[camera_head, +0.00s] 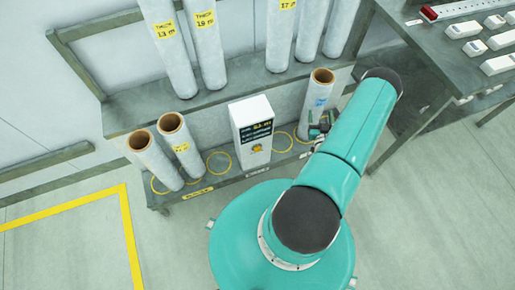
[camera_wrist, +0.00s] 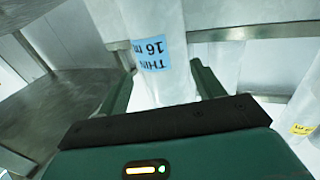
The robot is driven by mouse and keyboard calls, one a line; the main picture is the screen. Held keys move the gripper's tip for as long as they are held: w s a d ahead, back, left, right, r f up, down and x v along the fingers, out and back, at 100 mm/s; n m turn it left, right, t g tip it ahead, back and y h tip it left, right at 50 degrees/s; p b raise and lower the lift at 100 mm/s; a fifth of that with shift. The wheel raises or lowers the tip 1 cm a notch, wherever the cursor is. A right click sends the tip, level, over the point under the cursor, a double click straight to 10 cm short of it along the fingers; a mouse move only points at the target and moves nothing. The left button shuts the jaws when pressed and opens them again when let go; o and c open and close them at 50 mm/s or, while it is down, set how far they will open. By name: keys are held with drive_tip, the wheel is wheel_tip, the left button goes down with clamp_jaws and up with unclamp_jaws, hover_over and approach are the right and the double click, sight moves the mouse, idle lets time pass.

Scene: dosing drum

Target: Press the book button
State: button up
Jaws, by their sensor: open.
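A white box (camera_head: 250,112) with a dark screen of small text stands on the lower shelf in the head view. A small orange-yellow patch (camera_head: 257,148) low on its front may be the book button; it is too small to tell. My gripper (camera_head: 319,131) is to the right of the box, by a white roll (camera_head: 314,105) with a blue label, partly hidden by my arm. In the wrist view my gripper (camera_wrist: 162,70) is open. The roll (camera_wrist: 160,25), labelled THIN 16 m, shows between its fingers; I cannot tell if they touch it.
Two white rolls (camera_head: 158,155) lean left of the box, beside yellow rings on the lower shelf (camera_head: 215,187). Several rolls stand on the upper shelf (camera_head: 130,118). A grey table (camera_head: 425,55) with small white items is at the right. Floor at left is open.

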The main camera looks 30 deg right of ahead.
clamp_jaws()
idle(1.4)
